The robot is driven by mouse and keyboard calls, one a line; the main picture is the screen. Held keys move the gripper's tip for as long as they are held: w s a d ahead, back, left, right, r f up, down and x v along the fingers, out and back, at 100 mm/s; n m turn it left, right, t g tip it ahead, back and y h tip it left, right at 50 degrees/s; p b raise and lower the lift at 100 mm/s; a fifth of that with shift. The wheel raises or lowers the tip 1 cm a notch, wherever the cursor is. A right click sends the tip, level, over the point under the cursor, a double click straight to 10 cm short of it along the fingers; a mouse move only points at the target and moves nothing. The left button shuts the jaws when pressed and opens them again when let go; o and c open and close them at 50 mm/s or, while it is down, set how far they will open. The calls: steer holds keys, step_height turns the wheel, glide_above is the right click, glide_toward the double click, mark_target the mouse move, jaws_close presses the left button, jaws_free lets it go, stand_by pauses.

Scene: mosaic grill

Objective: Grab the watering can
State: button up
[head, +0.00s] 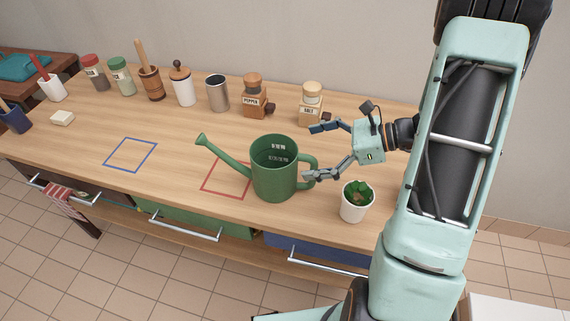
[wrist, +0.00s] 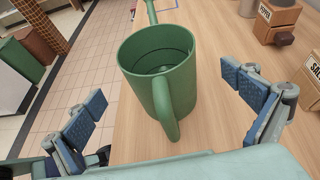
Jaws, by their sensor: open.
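The green watering can (head: 274,178) stands upright on the wooden counter, partly over the red square outline (head: 215,180). Its spout points left and its handle is on the right, toward my gripper (head: 316,152). My gripper is open and empty just right of the can, its two fingers spread. In the wrist view the can (wrist: 150,85) lies ahead with its handle (wrist: 168,110) nearest, between the open fingers (wrist: 170,112). Neither finger appears to touch the handle.
A white pot with a green plant (head: 355,203) stands close in front of my gripper. Salt (head: 311,103) and pepper (head: 254,97) grinders, a metal cup (head: 217,93) and several jars line the back by the wall. A blue square outline (head: 131,155) lies on clear counter at left.

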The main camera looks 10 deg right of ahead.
glide_toward(254, 158)
steer(key=x, duration=0.5)
steer(key=shift+s+a+f, duration=0.1)
steer(key=shift+s+a, duration=0.05)
steer(key=shift+y, duration=0.3)
steer(key=c, duration=1.5)
steer(key=shift+o, duration=0.2)
